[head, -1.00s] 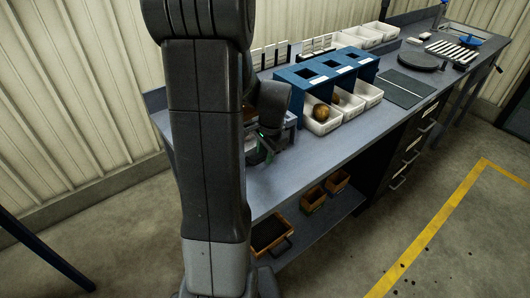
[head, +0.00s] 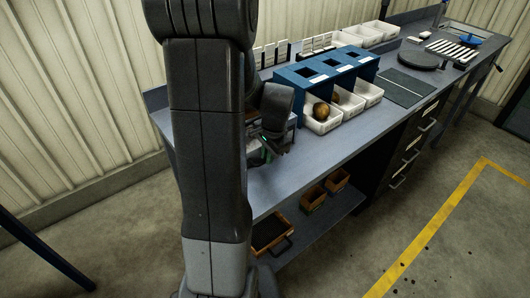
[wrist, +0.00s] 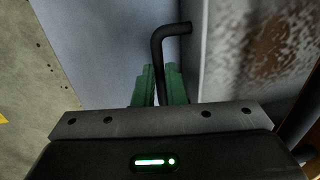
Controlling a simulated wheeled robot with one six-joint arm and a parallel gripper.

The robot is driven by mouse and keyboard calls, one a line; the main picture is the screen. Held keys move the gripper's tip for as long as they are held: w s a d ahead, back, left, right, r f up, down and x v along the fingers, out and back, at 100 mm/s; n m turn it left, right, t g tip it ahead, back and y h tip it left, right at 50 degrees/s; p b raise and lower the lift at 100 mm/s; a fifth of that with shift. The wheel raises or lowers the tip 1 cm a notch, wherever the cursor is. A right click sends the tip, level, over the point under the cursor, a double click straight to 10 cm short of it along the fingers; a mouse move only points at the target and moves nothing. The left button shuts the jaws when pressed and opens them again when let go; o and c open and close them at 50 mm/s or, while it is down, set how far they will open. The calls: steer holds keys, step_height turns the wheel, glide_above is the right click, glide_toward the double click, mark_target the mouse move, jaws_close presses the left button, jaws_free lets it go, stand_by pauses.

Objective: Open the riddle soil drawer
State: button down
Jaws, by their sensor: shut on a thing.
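My gripper (wrist: 159,85) is shut on a black bent bar handle (wrist: 157,50) in the wrist view, with its green fingers on either side of the bar. The handle stands beside a pale grey panel (wrist: 207,45), and a brown, mottled surface (wrist: 262,40) lies to the right of it. In the head view my gripper (head: 264,150) is low over the left part of the bench, partly hidden by my arm. The riddle and its soil drawer are mostly hidden behind my arm there, so I cannot tell how far the drawer is out.
The grey bench (head: 310,160) carries a blue stand (head: 325,68) with white bins (head: 322,126) just right of my gripper. A dark mat (head: 400,88) lies further right. Below, a shelf holds wooden boxes (head: 270,233). The floor in front is open.

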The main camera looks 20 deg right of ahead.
steer(key=s+d, duration=0.3)
steer(key=s, duration=0.5)
steer(key=s+d+b, duration=0.1)
steer(key=s+d, duration=0.2)
steer(key=s, duration=0.5)
steer(key=shift+s+b, duration=0.3)
steer(key=shift+s, duration=0.1)
steer(key=c, duration=1.5)
jaws_free()
step_height(320, 180, up, 14)
steer(key=s, duration=0.2)
steer(key=shift+s+d+f, duration=0.2)
steer(key=shift+d, duration=0.15)
